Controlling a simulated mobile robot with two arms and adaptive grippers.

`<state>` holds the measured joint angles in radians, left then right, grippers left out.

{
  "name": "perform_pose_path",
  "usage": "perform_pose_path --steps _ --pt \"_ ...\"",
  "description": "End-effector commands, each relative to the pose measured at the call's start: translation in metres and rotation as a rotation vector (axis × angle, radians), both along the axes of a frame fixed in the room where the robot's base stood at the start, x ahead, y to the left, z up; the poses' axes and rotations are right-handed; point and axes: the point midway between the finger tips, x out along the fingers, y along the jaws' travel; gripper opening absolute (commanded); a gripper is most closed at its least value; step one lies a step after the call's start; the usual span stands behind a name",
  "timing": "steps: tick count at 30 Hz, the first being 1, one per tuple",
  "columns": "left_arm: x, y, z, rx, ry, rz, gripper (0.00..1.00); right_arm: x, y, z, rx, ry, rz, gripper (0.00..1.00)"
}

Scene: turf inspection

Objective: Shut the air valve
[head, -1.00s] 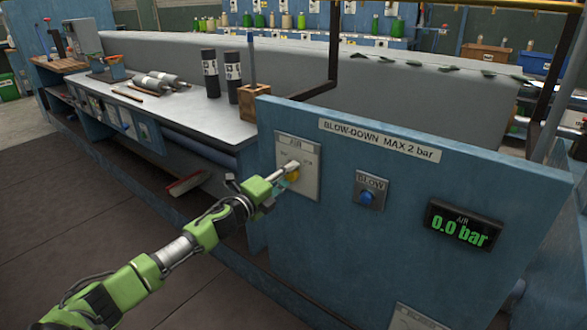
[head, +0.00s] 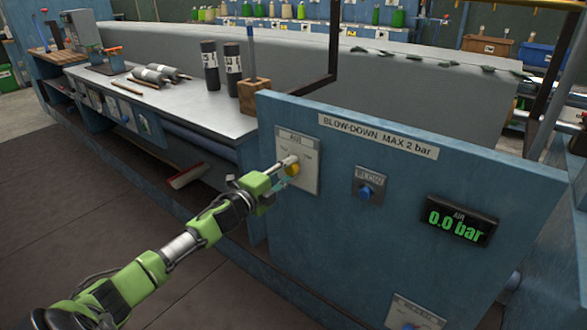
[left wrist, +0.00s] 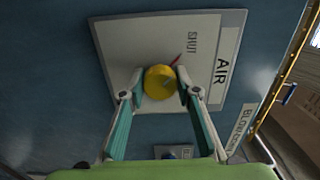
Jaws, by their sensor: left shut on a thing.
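The air valve is a yellow round knob (head: 293,170) on a pale plate (head: 308,181) marked AIR, on the blue panel. In the left wrist view the yellow knob (left wrist: 159,82) sits between the fingertips, with a red pointer at its upper right and the word SHUT printed on the plate. My left gripper (head: 283,167) reaches in from the left and is shut on the knob; its two fingers (left wrist: 160,92) press on either side. The gripper partly hides the knob in the head view. My right gripper is not in view.
A blue BLOW button (head: 366,191) is right of the valve. A sign (head: 378,136) above reads BLOW-DOWN MAX 2 bar. A workbench (head: 205,118) behind to the left holds dark cylinders and tools. The floor (head: 70,200) at left is clear.

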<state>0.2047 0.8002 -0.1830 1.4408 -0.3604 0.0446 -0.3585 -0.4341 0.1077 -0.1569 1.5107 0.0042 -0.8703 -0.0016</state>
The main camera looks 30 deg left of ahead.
Motion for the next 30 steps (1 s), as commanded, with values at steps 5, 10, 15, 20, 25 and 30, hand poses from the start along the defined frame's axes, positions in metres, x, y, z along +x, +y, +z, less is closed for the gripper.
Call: perform_pose_path --steps 5,10,15,20,25,30 --pt "0.0 -0.007 -0.001 -0.002 -0.001 -0.015 0.46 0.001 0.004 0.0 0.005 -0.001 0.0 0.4" --pt "0.0 -0.004 0.0 -0.001 -0.001 -0.01 0.46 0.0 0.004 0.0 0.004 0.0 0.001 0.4" --pt "-0.002 -0.003 -0.001 0.0 0.0 -0.007 0.46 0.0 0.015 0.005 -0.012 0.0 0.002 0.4" --pt "-0.014 -0.002 -0.002 0.0 0.002 -0.007 0.46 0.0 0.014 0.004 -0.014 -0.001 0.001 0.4" --pt "-0.038 -0.001 -0.002 0.001 0.003 -0.007 0.46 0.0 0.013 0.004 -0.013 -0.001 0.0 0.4" --pt "-0.062 0.0 -0.001 0.0 0.003 -0.008 0.46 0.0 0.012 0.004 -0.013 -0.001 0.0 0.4"
